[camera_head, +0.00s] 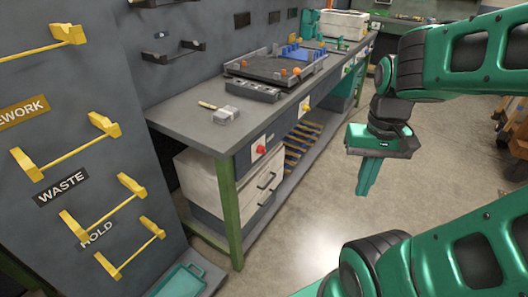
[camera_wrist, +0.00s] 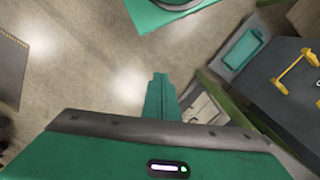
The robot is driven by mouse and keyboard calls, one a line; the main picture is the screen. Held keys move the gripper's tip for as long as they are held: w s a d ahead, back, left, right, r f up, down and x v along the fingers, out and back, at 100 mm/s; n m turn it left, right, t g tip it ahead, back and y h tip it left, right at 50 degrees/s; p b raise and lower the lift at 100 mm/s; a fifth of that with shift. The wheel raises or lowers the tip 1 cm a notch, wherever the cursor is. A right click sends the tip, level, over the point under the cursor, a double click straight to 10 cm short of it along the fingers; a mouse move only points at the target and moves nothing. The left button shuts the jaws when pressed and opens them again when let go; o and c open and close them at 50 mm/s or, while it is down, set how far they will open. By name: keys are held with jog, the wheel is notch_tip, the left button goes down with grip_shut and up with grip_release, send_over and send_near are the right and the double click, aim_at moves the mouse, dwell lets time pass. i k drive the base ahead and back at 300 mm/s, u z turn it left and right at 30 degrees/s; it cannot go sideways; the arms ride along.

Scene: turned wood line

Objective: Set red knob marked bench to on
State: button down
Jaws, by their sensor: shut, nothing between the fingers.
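A small red knob (camera_head: 261,149) sits on a white plate on the front edge of the grey bench (camera_head: 190,117), near its near corner, in the head view. Its marking and setting are too small to read. My gripper (camera_head: 366,190) hangs over the floor to the right of the bench, pointing down, well apart from the knobs. Its fingers are together and empty. In the wrist view the green fingers (camera_wrist: 160,90) show above the floor; no knob shows there.
A mallet (camera_head: 218,112) and a black tray (camera_head: 275,68) lie on the bench top. White drawers (camera_head: 265,180) stand below. A dark panel with yellow brackets (camera_head: 80,150) stands at left. A teal tray (camera_head: 180,282) lies low at its foot. The floor beside the bench is clear.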

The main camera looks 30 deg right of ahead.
aim_at(261, 150)
jog(key=z, duration=1.5)
jog(key=k, duration=0.95)
jog(key=u, duration=1.35)
jog(key=i, duration=1)
jog(key=z, duration=0.05)
